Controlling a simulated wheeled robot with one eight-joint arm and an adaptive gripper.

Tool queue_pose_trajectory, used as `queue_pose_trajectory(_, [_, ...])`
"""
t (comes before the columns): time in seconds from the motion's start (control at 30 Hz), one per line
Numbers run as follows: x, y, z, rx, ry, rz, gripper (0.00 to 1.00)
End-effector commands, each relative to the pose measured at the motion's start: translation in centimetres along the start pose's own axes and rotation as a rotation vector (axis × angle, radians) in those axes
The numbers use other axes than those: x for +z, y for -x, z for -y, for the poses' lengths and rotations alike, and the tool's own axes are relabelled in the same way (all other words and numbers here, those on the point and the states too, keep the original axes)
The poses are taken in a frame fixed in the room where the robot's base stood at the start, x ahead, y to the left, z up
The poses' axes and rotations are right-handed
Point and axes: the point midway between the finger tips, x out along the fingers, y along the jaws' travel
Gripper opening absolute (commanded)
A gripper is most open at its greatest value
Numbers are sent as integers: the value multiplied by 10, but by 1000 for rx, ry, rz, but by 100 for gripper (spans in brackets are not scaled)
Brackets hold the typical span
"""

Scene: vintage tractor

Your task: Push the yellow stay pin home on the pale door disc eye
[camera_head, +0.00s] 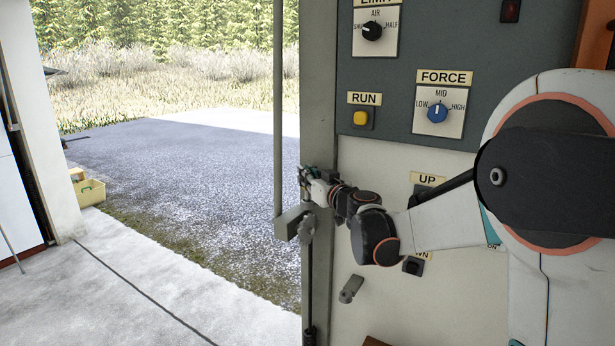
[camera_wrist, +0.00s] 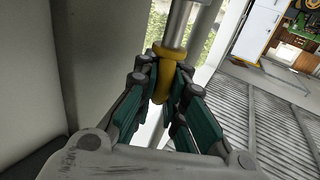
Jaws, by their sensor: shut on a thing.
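In the head view my gripper (camera_head: 308,178) is beside the grey upright post, just above a grey bracket (camera_head: 292,222). The yellow pin is hidden there by the fingers. I cannot make out the pale door disc eye in either view.
A control panel (camera_head: 410,80) with FORCE knob and RUN button stands right of the post (camera_head: 318,90). A thin upright pole (camera_head: 278,110) stands left of it. A small grey lever (camera_head: 350,289) sits lower on the panel. The doorway left is open, with a yellow crate (camera_head: 90,192) beyond.

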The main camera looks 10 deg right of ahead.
Motion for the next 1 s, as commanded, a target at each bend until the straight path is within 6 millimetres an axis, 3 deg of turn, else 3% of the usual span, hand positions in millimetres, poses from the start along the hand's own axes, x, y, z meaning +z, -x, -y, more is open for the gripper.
queue_pose_trajectory(1.0, [24, 0, 0, 0, 0, 0, 0])
